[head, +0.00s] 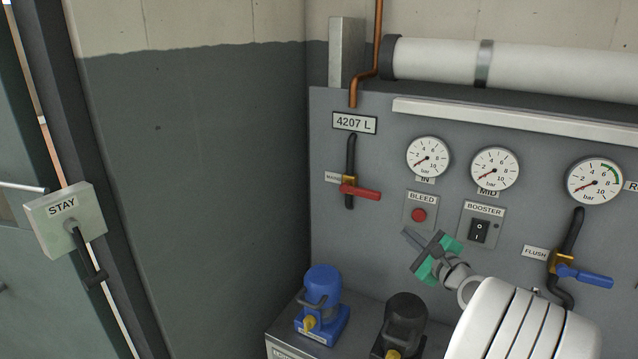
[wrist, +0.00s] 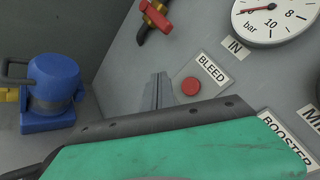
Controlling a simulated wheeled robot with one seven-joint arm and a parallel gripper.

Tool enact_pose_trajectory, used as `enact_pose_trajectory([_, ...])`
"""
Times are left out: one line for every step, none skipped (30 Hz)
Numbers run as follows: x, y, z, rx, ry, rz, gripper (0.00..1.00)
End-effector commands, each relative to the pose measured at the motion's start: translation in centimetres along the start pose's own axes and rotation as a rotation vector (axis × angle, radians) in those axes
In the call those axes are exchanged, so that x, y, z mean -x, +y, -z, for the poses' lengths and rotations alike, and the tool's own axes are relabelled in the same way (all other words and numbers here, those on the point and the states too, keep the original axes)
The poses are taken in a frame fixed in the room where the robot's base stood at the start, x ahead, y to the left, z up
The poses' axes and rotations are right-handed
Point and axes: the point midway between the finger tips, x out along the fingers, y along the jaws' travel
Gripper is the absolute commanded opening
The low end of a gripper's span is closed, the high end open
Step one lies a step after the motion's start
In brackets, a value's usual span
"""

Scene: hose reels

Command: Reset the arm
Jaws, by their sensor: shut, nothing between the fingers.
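My gripper (head: 408,236) is shut and empty. It is in front of the grey panel (head: 330,255), a little below and left of the red BLEED button (head: 419,215) in the head view. In the wrist view the gripper's fingers (wrist: 157,90) show as a narrow grey shape past its green and dark body, just left of the red button (wrist: 190,86). I cannot tell whether the fingertips touch the panel. My white arm comes in from the lower right of the head view.
Red-handled MAINS valve (head: 362,192), BOOSTER switch (head: 480,231), blue-handled FLUSH valve (head: 585,276) and several gauges (head: 428,157) are on the panel. A blue pump (head: 323,300) and a black pump (head: 405,325) stand below. A STAY box (head: 65,220) is at left.

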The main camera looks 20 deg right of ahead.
Motion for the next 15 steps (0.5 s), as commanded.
enact_pose_trajectory([-0.7,1.1,-1.3,0.056,-0.005,-0.042,0.0])
enact_pose_trajectory([-1.2,2.2,-2.2,0.108,-0.007,-0.079,0.0])
enact_pose_trajectory([-1.9,4.1,-3.8,0.202,-0.011,-0.145,0.0])
enact_pose_trajectory([-2.4,5.9,-5.2,0.29,-0.018,-0.205,0.0])
enact_pose_trajectory([-2.7,7.8,-6.7,0.392,-0.029,-0.272,0.0])
enact_pose_trajectory([-2.8,10.8,-8.8,0.545,-0.049,-0.371,0.0])
enact_pose_trajectory([-2.5,13.0,-10.3,0.67,-0.071,-0.448,0.0])
enact_pose_trajectory([-1.9,15.2,-11.8,0.798,-0.098,-0.524,0.0])
enact_pose_trajectory([-0.6,18.1,-13.6,0.973,-0.143,-0.627,0.0])
enact_pose_trajectory([0.7,20.0,-14.8,1.102,-0.183,-0.7,0.0])
enact_pose_trajectory([2.2,21.7,-15.8,1.227,-0.226,-0.77,0.0])
enact_pose_trajectory([4.4,23.6,-16.9,1.386,-0.29,-0.858,0.0])
enact_pose_trajectory([6.2,24.9,-17.5,1.497,-0.341,-0.919,0.0])
enact_pose_trajectory([8.0,25.9,-17.9,1.598,-0.394,-0.975,0.0])
enact_pose_trajectory([10.4,26.9,-18.3,1.716,-0.464,-1.042,0.0])
